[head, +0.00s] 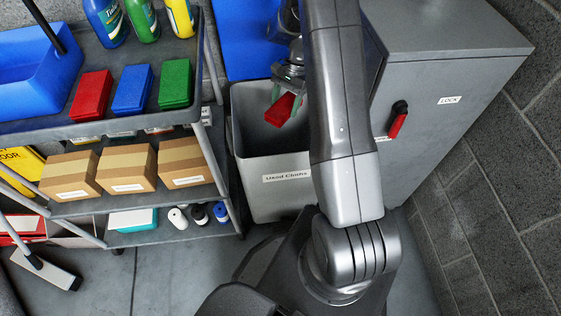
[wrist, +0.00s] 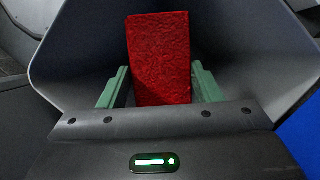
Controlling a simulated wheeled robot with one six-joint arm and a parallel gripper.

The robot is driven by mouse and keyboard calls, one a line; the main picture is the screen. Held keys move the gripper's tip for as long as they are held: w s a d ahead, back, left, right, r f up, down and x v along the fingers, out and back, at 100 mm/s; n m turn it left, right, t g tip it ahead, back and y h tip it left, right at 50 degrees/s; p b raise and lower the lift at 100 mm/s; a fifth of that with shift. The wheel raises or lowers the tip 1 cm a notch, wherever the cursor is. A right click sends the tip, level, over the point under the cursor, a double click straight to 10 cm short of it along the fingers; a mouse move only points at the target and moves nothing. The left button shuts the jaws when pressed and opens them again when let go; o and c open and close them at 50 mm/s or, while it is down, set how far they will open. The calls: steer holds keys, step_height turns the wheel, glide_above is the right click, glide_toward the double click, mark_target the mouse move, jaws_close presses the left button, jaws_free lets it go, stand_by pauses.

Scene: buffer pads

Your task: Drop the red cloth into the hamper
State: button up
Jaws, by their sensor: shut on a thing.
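A red cloth (head: 280,109) is held between the green fingers of my gripper (head: 287,94). In the wrist view the red cloth (wrist: 162,60) stands upright between the two fingers of my gripper (wrist: 160,88), one on each side. The hamper (head: 275,177) is a grey open-topped bin labelled "Used Cloths". The cloth is over the hamper's opening in the head view. In the wrist view the hamper's grey walls (wrist: 85,50) surround the cloth and fingers. The hamper's bottom is hardly visible. My arm hides part of its right side.
Folded red (head: 90,95), blue (head: 132,89) and green (head: 175,84) cloths lie on the cart's top shelf (head: 45,124) at left. Cardboard boxes (head: 127,168) sit below. A grey cabinet (head: 450,110) with a red handle stands right. A blue panel (head: 240,45) is behind the hamper.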

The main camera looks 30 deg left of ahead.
steer(key=shift+f+b, duration=0.3)
steer(key=shift+f, duration=0.45)
steer(key=o, duration=1)
steer(key=shift+r, duration=0.1)
steer(key=p+v, duration=0.1)
steer(key=v, duration=0.6)
steer(key=shift+w+r, duration=0.1)
steer(key=shift+r, duration=0.1)
steer(key=shift+f, duration=0.1)
